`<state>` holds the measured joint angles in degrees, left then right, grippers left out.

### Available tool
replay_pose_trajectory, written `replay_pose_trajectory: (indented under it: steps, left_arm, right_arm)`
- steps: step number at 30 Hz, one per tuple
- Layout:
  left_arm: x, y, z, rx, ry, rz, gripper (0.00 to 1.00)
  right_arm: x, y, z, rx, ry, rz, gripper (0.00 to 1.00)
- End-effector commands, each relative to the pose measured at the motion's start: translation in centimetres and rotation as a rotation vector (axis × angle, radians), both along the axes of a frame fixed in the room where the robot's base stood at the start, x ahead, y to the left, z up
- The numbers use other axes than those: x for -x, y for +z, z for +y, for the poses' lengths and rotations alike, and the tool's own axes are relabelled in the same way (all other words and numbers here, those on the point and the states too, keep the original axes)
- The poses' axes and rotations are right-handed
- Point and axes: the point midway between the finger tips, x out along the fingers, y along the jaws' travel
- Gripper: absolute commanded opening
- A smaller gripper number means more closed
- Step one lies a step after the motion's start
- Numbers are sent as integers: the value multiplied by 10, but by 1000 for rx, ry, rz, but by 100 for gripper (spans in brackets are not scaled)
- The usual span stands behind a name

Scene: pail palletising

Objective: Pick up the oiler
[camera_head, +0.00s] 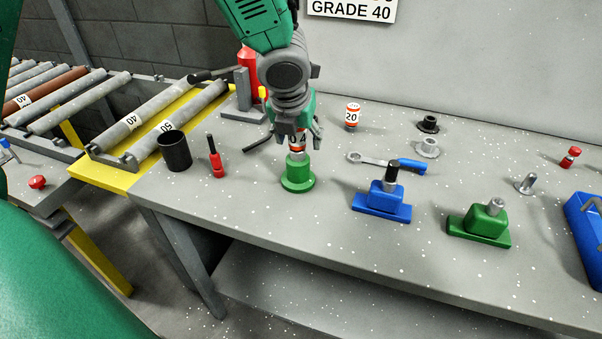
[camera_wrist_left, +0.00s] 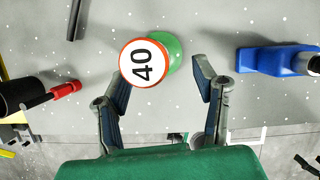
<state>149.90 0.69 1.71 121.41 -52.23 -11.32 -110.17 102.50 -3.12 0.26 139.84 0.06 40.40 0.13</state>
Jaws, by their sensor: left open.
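A similar piece marked 20 (camera_head: 352,115) stands farther back to the right. My left gripper (camera_head: 289,138) is open and points down over the 40 oiler. Its fingers (camera_wrist_left: 162,85) are spread on either side of the oiler in the left wrist view; I cannot tell if either touches it. My right gripper is not in view.
A black cup (camera_head: 174,151) and a red-handled tool (camera_head: 217,163) stand to the left. A wrench (camera_head: 374,159), a blue block (camera_head: 381,204) and a green block (camera_head: 480,227) lie to the right. A sign (camera_head: 351,9) reads GRADE 40. Rollers (camera_head: 85,100) stand at the left.

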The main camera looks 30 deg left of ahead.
Motion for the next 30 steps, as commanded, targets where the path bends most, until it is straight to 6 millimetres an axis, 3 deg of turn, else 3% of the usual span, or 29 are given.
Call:
replay_pose_trajectory:
  steps: [9,19,20,24,30]
  left_arm:
    - [-17,-40,9,-1,1,2,54]
    - [-20,-47,9,-1,0,0,54]
    - [-20,-47,9,-1,0,0,51]
    - [-20,-47,9,-1,0,0,2]
    - [-20,-47,9,0,0,0,0]
  right_arm:
    - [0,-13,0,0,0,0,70]
    - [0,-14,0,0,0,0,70]
    - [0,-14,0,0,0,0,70]
    - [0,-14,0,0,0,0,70]
    - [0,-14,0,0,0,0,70]
